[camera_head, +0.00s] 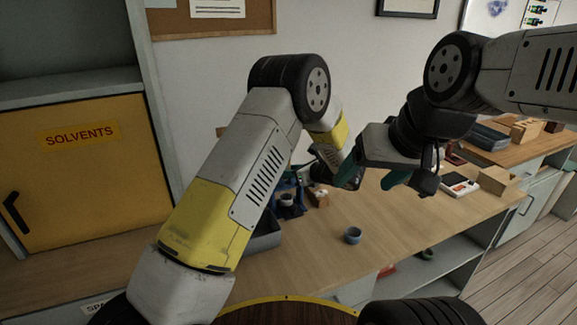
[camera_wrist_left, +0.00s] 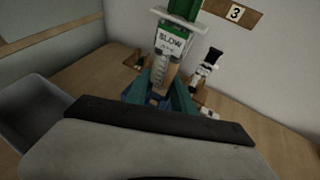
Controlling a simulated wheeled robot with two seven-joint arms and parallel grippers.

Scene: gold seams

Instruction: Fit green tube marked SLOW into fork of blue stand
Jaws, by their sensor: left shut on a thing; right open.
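The green tube marked SLOW (camera_wrist_left: 172,42) stands nearly upright in the left wrist view, with a white label and a pale lower part. My left gripper (camera_wrist_left: 159,88) is shut on its lower part with teal fingers. The blue stand (camera_head: 289,203) is on the bench below my left gripper in the head view, partly hidden by my left arm. Blue parts also show behind the fingers in the wrist view. Whether the tube touches the fork is hidden. My right gripper (camera_head: 373,178) is open and empty above the bench, right of the stand.
A grey tray (camera_head: 264,241) sits left of the stand, partly behind my left arm. A small blue cup (camera_head: 353,236) stands near the front of the bench (camera_head: 405,225). A white-and-black item (camera_wrist_left: 205,68) stands right of the tube. The bench around the cup is clear.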

